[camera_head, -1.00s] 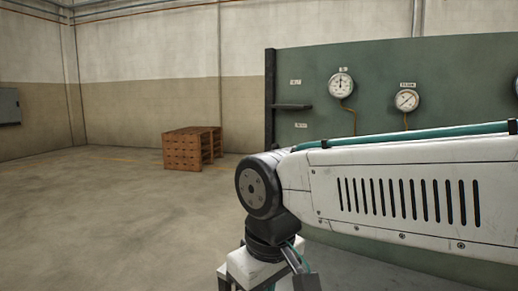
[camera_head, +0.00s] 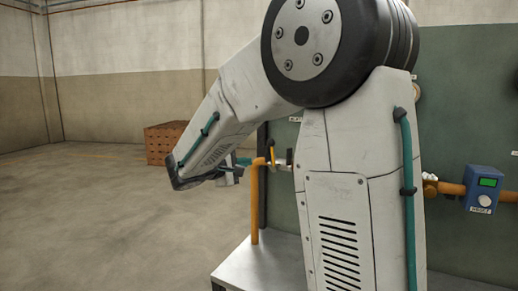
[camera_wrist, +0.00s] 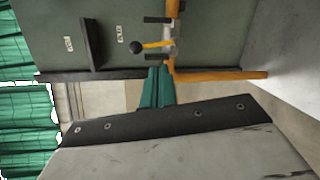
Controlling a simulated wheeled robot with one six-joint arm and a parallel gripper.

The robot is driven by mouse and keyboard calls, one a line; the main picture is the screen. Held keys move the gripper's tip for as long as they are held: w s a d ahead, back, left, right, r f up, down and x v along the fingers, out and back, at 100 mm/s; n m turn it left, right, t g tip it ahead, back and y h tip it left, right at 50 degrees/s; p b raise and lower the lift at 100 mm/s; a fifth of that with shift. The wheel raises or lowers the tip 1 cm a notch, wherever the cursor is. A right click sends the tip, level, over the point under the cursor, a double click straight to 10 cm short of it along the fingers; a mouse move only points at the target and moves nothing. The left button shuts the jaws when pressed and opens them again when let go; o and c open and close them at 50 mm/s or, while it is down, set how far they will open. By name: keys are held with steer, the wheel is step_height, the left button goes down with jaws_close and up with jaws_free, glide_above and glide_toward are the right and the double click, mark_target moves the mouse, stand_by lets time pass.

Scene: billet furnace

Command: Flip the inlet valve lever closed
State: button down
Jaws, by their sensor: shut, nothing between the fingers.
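The inlet valve lever (camera_wrist: 152,44) is a short yellow handle with a black ball knob, on a metal valve body (camera_wrist: 169,40) in an orange pipe. The wrist view is turned sideways, and the lever shows near its top middle. In the head view the valve (camera_head: 273,160) is small, just right of the vertical orange pipe (camera_head: 255,205). My gripper (camera_head: 231,176) shows small at the end of my bent arm, left of that pipe. It is shut and empty, apart from the lever as far as I can see.
A green panel (camera_head: 466,150) stands behind the pipework, with a blue control box (camera_head: 482,190) at right. A grey plinth (camera_head: 262,262) lies below. A brown wooden crate (camera_head: 162,143) stands far left. The floor on the left is open. My arm hides the panel's middle.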

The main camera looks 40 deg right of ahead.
mark_target(273, 155)
steer(key=w+n+t+h, duration=0.1)
steer(key=w+n+t, duration=0.1)
steer(key=w, duration=0.4)
steer(key=d+r, duration=0.1)
steer(key=d, duration=1)
steer(key=shift+s+d+r, duration=0.15)
steer(key=shift+d+r, duration=0.15)
steer(key=shift+r, duration=0.05)
